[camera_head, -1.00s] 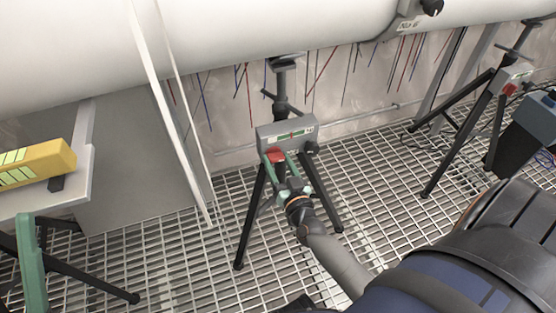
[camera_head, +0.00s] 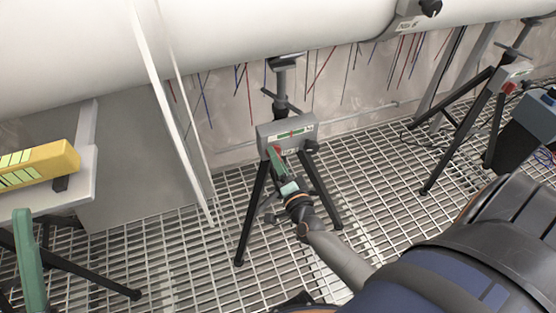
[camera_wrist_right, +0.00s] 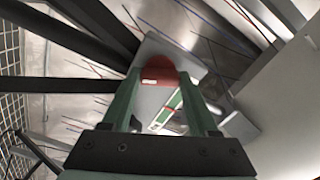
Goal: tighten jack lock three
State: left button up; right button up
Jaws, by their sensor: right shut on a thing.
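The middle jack stands on black tripod legs under the white pipe, with a grey gauge box (camera_head: 287,135) carrying a green strip with a red mark. A red lock knob (camera_head: 277,149) sits below the box front, mostly hidden by my right gripper (camera_head: 279,160). In the right wrist view the red knob (camera_wrist_right: 158,74) lies between the green fingers of my right gripper (camera_wrist_right: 162,85), which is shut on it. I cannot read the jack's number. A green finger, apparently of my left gripper (camera_head: 29,255), shows at the lower left; its opening cannot be told.
A yellow case (camera_head: 40,163) lies on a grey platform (camera_head: 85,175) at the left. A pale upright strip (camera_head: 170,95) stands left of the middle jack. Another jack with a grey box (camera_head: 514,73) and red knob stands at the right. The floor is open steel grating (camera_head: 190,260).

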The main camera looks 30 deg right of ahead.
pick_arm(q)
jog(key=shift+d+f, duration=0.1)
jog(key=shift+f, duration=0.2)
pick_arm(e)
jog(key=shift+w+r+m, duration=0.1)
jog(key=shift+m, duration=2.1)
jog(key=o, duration=1.4)
